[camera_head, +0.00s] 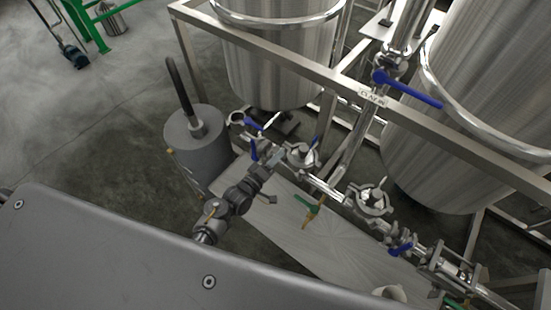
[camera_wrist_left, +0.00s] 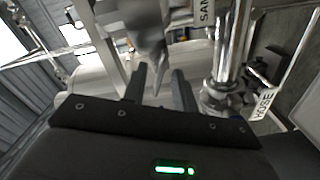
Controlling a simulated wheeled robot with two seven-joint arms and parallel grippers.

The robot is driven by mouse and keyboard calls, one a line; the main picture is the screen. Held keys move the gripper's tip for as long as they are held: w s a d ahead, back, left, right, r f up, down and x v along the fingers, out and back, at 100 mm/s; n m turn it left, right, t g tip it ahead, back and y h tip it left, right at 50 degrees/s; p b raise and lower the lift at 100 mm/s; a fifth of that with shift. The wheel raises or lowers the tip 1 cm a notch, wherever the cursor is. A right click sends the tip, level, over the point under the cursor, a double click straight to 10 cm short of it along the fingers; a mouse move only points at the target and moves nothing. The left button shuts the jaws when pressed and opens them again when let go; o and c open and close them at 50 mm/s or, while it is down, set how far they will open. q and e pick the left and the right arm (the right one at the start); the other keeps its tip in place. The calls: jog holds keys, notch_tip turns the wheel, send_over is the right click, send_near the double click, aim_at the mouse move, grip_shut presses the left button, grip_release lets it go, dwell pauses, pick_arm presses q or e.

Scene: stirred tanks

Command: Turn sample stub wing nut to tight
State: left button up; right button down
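My left gripper (camera_head: 272,160) reaches up from the lower left in the head view, close beside the pipe run and a round clamp fitting (camera_head: 302,156). In the left wrist view its two dark fingers (camera_wrist_left: 160,88) stand apart. A grey tapering metal piece (camera_wrist_left: 148,22) points down between or behind them; I cannot tell whether they touch it. Another clamp fitting (camera_head: 371,198) sits further right on the pipe. The sample stub and its wing nut are too small or hidden to identify surely. My right gripper is not in view.
Blue valve handles (camera_head: 410,90) stick out around the pipes. A steel frame rail (camera_head: 300,68) and large tanks (camera_head: 275,50) stand behind. A grey cylinder (camera_head: 198,145) stands left of the gripper. A HOSE label (camera_wrist_left: 264,104) shows at right.

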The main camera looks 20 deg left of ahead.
pick_arm(q)
grip_shut()
dwell(0.3)
jog(key=m+b, duration=0.1)
jog(key=m, duration=1.2)
dwell(0.7)
